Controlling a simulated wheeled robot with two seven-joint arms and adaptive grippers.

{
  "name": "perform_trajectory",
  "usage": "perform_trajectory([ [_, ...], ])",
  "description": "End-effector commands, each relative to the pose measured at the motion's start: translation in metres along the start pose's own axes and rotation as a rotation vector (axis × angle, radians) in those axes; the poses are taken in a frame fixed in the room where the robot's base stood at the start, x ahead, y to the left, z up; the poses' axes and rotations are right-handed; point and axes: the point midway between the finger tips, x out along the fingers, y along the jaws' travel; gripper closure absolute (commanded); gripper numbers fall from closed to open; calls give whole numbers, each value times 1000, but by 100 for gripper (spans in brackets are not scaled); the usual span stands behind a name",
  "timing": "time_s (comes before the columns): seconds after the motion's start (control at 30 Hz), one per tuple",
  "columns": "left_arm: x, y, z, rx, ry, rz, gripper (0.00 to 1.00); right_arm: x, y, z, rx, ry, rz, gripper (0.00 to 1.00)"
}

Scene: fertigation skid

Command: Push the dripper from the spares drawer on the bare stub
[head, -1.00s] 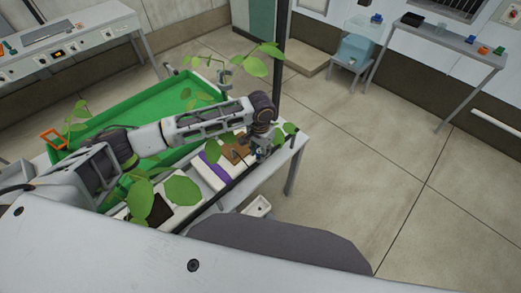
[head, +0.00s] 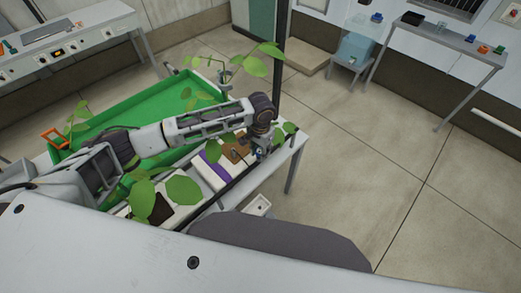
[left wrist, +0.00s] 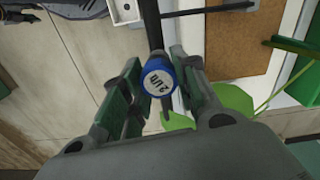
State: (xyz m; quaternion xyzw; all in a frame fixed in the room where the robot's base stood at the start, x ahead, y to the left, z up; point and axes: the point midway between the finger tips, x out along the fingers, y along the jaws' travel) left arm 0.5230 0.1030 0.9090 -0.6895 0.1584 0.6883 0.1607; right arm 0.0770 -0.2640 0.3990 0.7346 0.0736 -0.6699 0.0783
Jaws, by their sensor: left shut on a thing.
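A blue dripper (left wrist: 158,78) with a white, marked round face sits between the fingers of my left gripper (left wrist: 160,92) in the left wrist view. The gripper is shut on it. In the head view my left gripper (head: 259,150) is low over the right end of the planted bench, by the black pipe (head: 236,187). The pipe (left wrist: 151,24) runs behind the dripper in the wrist view; I cannot tell whether they touch. The bare stub cannot be made out. A small white drawer (head: 259,204) stands out below the bench edge. My right gripper is not in view.
A green tray (head: 120,103) lies along the bench. Leafy plants (head: 183,190) stand around my left arm. White slabs, one with a brown top (left wrist: 240,42), lie beside the pipe. The floor to the right is clear.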

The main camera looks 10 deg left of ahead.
Motion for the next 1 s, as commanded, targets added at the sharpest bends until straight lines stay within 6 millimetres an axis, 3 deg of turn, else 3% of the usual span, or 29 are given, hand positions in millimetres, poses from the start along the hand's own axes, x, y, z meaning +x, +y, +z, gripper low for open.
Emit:
perform_trajectory([
  [1.0, 4, 0, 0, 0, -1, 0, 82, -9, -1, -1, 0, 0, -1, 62],
])
